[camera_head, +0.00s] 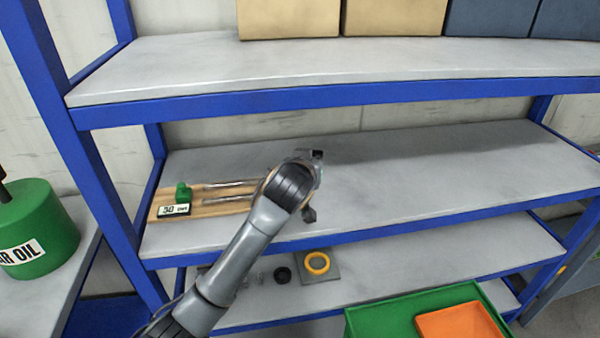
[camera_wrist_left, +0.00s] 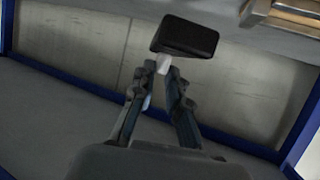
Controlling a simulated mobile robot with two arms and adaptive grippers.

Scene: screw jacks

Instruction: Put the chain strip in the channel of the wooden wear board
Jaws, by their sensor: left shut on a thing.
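The wooden wear board (camera_head: 218,209) lies on the middle shelf at the left, with two long grey metal strips along it and a green part (camera_head: 183,192) at its left end. My left arm covers its right end. A corner of wood and metal also shows at the top right of the left wrist view (camera_wrist_left: 288,14). My left gripper (camera_wrist_left: 165,76) is shut on a black block (camera_wrist_left: 186,37) with a small white piece at the fingertips. I cannot tell whether this block is part of the chain strip. My right gripper is out of view.
The middle shelf (camera_head: 430,170) is bare to the right of my arm. An upper shelf (camera_head: 300,65) with boxes overhangs it. A green oil can (camera_head: 35,225) stands at left.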

